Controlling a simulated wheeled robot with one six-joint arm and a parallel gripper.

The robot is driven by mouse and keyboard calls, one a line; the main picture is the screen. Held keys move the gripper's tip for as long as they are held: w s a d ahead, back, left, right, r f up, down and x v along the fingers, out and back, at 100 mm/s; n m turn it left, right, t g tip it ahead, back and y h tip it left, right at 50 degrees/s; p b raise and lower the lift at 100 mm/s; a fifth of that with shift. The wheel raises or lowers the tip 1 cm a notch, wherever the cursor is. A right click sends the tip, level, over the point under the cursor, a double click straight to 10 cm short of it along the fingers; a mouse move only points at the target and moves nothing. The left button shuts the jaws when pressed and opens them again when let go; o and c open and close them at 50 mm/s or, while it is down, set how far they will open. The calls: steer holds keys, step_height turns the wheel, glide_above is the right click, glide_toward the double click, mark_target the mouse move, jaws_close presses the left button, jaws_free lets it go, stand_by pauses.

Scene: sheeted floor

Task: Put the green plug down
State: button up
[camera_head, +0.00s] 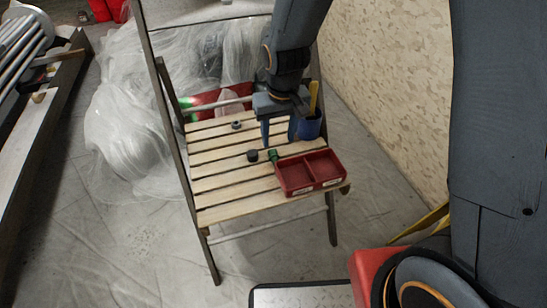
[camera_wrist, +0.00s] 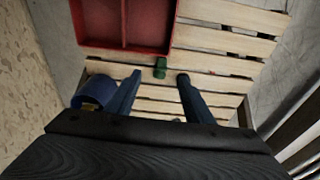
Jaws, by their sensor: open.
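The green plug (camera_head: 272,155) is on the slatted wooden chair seat (camera_head: 222,187), close beside the left corner of the red tray; I cannot tell whether they touch. In the wrist view the green plug (camera_wrist: 160,68) shows just beyond the gap between my fingertips, near the tray's edge. My gripper (camera_head: 278,143) is open above the seat and points down. In the wrist view my gripper (camera_wrist: 159,77) has its two fingers apart with nothing held between them.
The red two-part tray (camera_head: 310,185) looks empty; it also shows in the wrist view (camera_wrist: 125,47). A dark round piece (camera_head: 252,155) and a small grey ring (camera_head: 236,125) lie left. Clear plastic sheeting (camera_head: 130,125) is heaped behind the chair.

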glide_above(274, 154)
steer(key=s, duration=0.1)
step_height(274, 154, down, 4)
steer(key=shift+s+f, duration=0.1)
steer(key=shift+s, duration=0.05)
steer(key=shift+w+f+b, duration=0.15)
steer(key=shift+f+b, duration=0.15)
steer(key=shift+f, duration=0.7)
steer(key=shift+w+f+b, duration=0.2)
steer(key=shift+f+b, duration=0.15)
steer(key=shift+f, duration=0.65)
steer(key=shift+w+f+b, duration=0.15)
steer(key=shift+f+b, duration=0.15)
steer(key=shift+f, duration=0.7)
jaws_close()
steer(key=shift+r, duration=0.2)
